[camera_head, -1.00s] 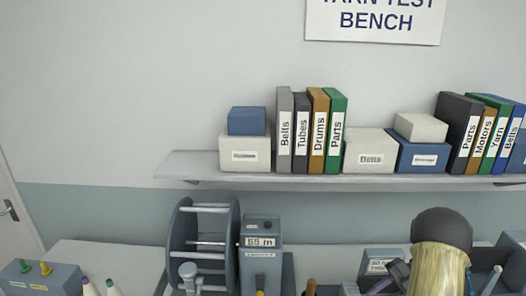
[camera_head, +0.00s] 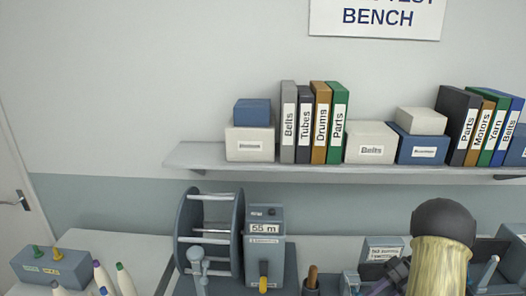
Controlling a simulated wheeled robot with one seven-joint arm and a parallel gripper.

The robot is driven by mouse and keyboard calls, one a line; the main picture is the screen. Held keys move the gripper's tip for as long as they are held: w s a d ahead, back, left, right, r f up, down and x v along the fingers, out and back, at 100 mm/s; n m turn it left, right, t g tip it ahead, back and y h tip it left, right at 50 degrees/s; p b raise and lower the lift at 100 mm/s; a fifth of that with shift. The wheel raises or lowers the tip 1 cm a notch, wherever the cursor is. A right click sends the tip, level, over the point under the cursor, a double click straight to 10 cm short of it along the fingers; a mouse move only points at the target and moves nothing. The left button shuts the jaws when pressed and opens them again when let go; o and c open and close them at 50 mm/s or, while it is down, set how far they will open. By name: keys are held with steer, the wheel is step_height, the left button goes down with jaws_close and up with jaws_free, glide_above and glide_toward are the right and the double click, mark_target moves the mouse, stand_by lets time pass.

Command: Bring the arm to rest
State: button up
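My gripper and arm cannot be made out in the head view. A grey reel with a round frame and crossbars (camera_head: 208,232) stands on the bench at the middle left. Right beside it is a grey counter box (camera_head: 263,240) with a display that seems to read 55 m and a yellow-tipped lever low on its front. A straw-yellow cylinder (camera_head: 441,268) with a dark rounded top stands at the lower right, cut off by the bottom edge.
A wall shelf (camera_head: 215,158) with binders and boxes runs above the bench. Several pale cones with coloured tips (camera_head: 102,276) and a grey box with two knobs (camera_head: 52,266) stand at lower left.

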steer(key=s+a+f+m+t+h+b, duration=0.1)
steer(key=s+a+m+h+b, duration=0.4)
steer(key=m, duration=1.1)
steer(key=s+a+f+m+t+h+b, duration=0.2)
steer(key=s+a+m+t+h+b, duration=0.2)
steer(key=a+m, duration=0.6)
steer(key=s+m+h+b, duration=0.1)
steer(key=s+m, duration=0.1)
steer(key=m, duration=0.5)
steer(key=shift+s+a+f, duration=0.15)
steer(key=shift+s+a, duration=0.1)
steer(key=shift+s, duration=0.15)
